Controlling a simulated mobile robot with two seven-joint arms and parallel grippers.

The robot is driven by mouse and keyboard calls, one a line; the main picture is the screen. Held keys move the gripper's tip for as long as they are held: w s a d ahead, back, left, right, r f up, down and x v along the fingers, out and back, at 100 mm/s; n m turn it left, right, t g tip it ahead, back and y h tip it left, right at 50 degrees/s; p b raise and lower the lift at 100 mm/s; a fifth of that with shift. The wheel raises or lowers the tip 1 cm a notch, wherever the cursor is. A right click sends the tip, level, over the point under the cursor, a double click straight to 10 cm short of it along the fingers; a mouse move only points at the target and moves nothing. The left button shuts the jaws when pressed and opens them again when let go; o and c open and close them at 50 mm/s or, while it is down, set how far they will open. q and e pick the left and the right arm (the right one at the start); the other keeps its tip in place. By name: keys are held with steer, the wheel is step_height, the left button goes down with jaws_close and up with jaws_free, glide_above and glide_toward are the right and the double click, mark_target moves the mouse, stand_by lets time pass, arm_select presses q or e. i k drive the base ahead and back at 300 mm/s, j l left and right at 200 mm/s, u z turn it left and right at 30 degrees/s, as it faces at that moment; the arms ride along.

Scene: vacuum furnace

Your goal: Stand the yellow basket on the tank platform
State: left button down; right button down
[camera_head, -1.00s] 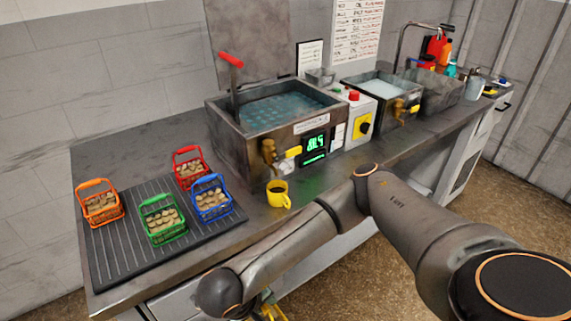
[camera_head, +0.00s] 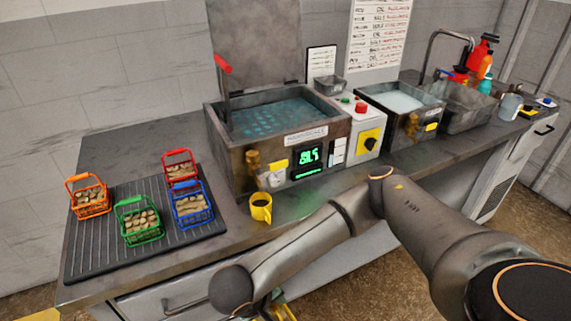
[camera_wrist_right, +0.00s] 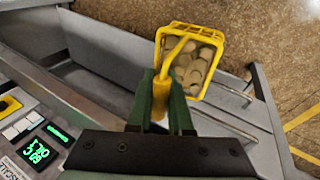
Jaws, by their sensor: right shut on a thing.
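The yellow basket (camera_wrist_right: 195,62) holds several round tan pieces and hangs by its handle from my right gripper (camera_wrist_right: 162,92), which is shut on that handle. In the head view only a bit of the yellow basket (camera_head: 280,313) shows at the bottom edge, in front of the counter and below its top; my arm hides the rest. The metal tank (camera_head: 240,165) stands on the counter with its lid raised. A bluish dotted surface (camera_head: 275,117) shows inside it; I cannot tell whether this is the platform. My left gripper is not in view.
Orange (camera_head: 91,201), green (camera_head: 142,234), red (camera_head: 179,172) and blue baskets (camera_head: 192,208) stand on a ribbed mat (camera_head: 95,262). A red-tipped lever (camera_head: 222,65) rises at the tank's left. A control box (camera_head: 366,146) adjoins the tank.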

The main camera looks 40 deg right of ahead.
mark_target(287, 117)
steer(key=k+l+u, duration=0.1)
steer(key=l, duration=0.35)
steer(key=k+l+u, duration=0.1)
steer(key=l, duration=0.3)
steer(key=k+l+u, duration=0.1)
steer(key=l, duration=0.3)
steer(key=k+l+u, duration=0.1)
steer(key=l, duration=0.3)
steer(key=k+l+u, duration=0.15)
steer(key=l, duration=0.25)
steer(key=k+l+u, duration=0.1)
steer(key=l, duration=0.3)
steer(key=k+l+u, duration=0.1)
steer(key=k+l, duration=0.2)
